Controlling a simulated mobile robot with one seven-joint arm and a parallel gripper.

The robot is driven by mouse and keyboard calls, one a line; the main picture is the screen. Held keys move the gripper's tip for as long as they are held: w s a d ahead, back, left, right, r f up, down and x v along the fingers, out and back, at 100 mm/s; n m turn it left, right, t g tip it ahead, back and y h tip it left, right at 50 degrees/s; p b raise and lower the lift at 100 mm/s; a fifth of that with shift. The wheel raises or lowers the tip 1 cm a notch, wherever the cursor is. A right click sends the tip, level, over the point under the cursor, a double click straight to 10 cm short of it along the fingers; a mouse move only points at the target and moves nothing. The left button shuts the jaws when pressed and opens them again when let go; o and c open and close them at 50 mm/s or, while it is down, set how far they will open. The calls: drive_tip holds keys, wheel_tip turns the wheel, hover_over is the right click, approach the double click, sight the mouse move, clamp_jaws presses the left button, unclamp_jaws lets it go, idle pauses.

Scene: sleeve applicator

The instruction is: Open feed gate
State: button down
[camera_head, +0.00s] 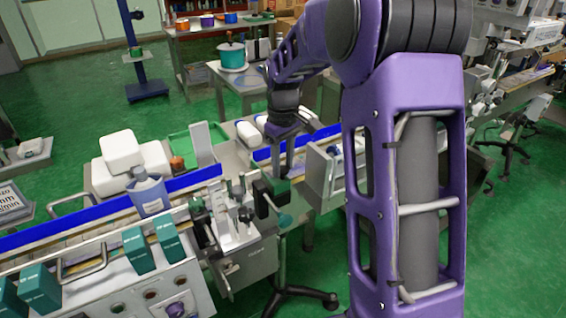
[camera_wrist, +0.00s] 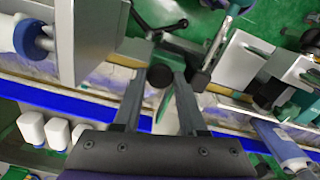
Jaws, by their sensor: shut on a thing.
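My gripper (camera_head: 277,170) reaches down over the conveyor in the head view, just left of a grey metal panel (camera_head: 320,178). In the wrist view its two fingers (camera_wrist: 171,84) come close together around a small part beside a round black knob (camera_wrist: 160,75). That part appears to be the feed gate's handle, but the fingers hide most of it. The grey panel (camera_wrist: 92,42) also stands left of the fingers in the wrist view. I cannot tell how far the gate is open.
A blue-labelled bottle (camera_head: 150,195) stands on the belt to the left. White bottles (camera_head: 249,132) stand behind the belt. A blue rail (camera_head: 60,222) runs along the conveyor. Green cartons (camera_head: 39,287) stand in front. A clamp mechanism (camera_head: 235,215) sits close left of my gripper.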

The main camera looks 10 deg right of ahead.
drive_tip(key=s+d, duration=0.2)
drive_tip(key=s, duration=0.6)
drive_tip(key=shift+s+d+b, duration=0.15)
drive_tip(key=shift+d+b, duration=0.15)
drive_tip(key=shift+d, duration=0.05)
drive_tip(key=shift+c, duration=2.3)
unclamp_jaws()
drive_tip(key=shift+r, duration=0.1)
wheel_tip(320, 180, up, 17)
drive_tip(key=p, duration=0.3)
drive_tip(key=shift+r, duration=0.15)
